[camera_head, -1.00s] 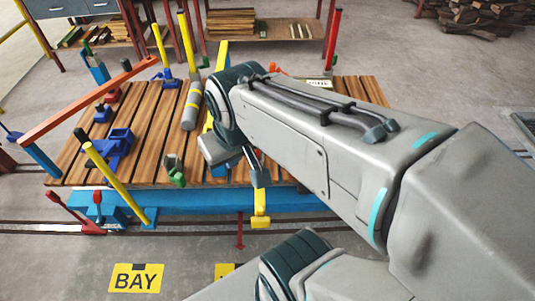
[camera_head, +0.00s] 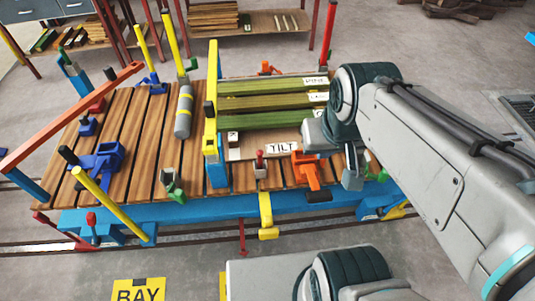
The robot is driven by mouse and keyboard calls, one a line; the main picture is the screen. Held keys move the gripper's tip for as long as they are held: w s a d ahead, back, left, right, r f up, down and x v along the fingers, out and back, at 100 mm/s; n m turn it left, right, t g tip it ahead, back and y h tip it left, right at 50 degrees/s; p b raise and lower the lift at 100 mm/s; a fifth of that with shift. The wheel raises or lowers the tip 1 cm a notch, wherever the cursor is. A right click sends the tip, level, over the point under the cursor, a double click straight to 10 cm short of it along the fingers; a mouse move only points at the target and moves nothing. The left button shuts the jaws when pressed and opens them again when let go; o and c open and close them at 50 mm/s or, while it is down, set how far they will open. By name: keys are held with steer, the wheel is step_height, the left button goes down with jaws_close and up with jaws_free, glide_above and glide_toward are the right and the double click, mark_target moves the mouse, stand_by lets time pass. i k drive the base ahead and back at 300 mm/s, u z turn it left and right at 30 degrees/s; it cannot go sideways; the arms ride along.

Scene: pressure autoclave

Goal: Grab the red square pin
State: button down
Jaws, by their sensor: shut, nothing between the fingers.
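My gripper (camera_head: 352,179) hangs at the front right edge of the wooden-slatted cart, right of the orange clamp. It is small and partly hidden by my own wrist; it looks shut and empty. I cannot tell for certain which part is the red square pin. A thin red upright piece (camera_head: 242,238) hangs below the cart's blue front edge, left of a yellow bracket. A small red-topped lever (camera_head: 260,164) stands beside the TILT label. Both are left of my gripper and apart from it.
The cart (camera_head: 145,150) carries stacked green boards (camera_head: 265,105), a yellow post (camera_head: 211,100), an orange clamp (camera_head: 307,172) and a blue bracket (camera_head: 105,160). A long orange bar (camera_head: 75,115) slopes along its left end. Floor in front is mostly clear.

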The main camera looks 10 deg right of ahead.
mark_target(260, 153)
steer(key=i, duration=0.55)
steer(key=z, duration=2.8)
steer(key=k, duration=0.8)
steer(key=u, duration=1.7)
